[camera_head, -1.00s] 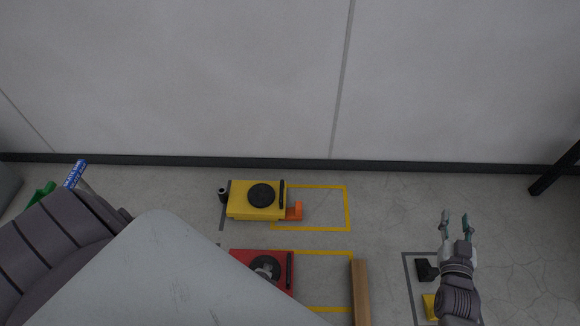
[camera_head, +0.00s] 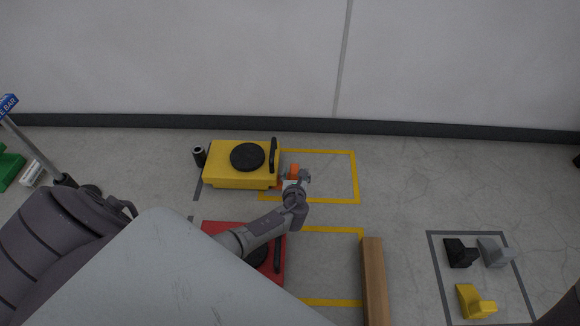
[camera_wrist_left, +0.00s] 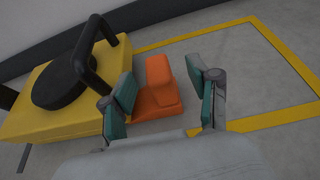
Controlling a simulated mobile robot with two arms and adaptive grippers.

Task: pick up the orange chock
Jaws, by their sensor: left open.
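The orange chock (camera_head: 294,171) lies on the floor against the right side of the yellow cart (camera_head: 228,176), partly hidden by my left gripper in the head view. In the left wrist view the orange chock (camera_wrist_left: 157,86) shows between the two teal-padded fingers of my left gripper (camera_wrist_left: 165,104). The fingers are apart, one on each side of it, and I see no clear grip. In the head view my left gripper (camera_head: 299,177) reaches over the red cart (camera_head: 215,228) to the chock. My right gripper does not show.
A wooden beam (camera_head: 374,280) lies right of the red cart. Black (camera_head: 459,254), grey (camera_head: 492,251) and yellow (camera_head: 474,303) chocks sit in a grey-outlined area at the right. Yellow floor lines (camera_head: 355,178) frame clear floor beside the yellow cart.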

